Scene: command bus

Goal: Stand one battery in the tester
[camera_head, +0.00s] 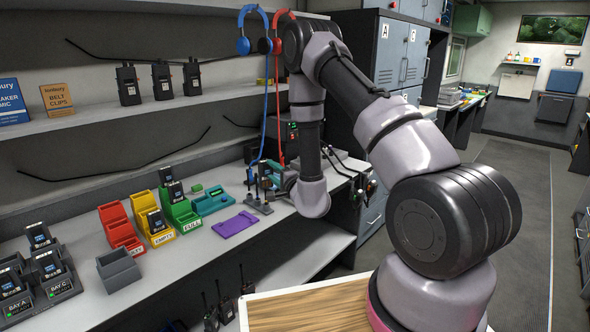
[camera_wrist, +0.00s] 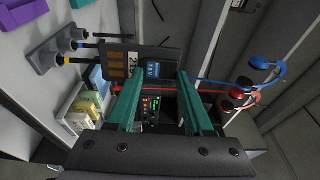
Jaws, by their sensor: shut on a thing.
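My gripper (camera_head: 277,181) is low over the far end of the bench, beside a grey stand with dark posts (camera_head: 258,206). In the wrist view, its two teal fingers (camera_wrist: 158,88) are shut on a dark battery (camera_wrist: 142,62) with copper-coloured patches, a white mark and a blue label. The held battery is hard to make out in the head view. Other batteries stand in the yellow bin (camera_head: 142,211) and the green bin (camera_head: 184,216).
A red bin (camera_head: 118,226), a grey bin (camera_head: 118,269) and chargers (camera_head: 48,266) fill the bench's left. Blue and red headsets (camera_head: 243,46) hang above with cords near my arm. Radios (camera_head: 162,80) stand on the shelf.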

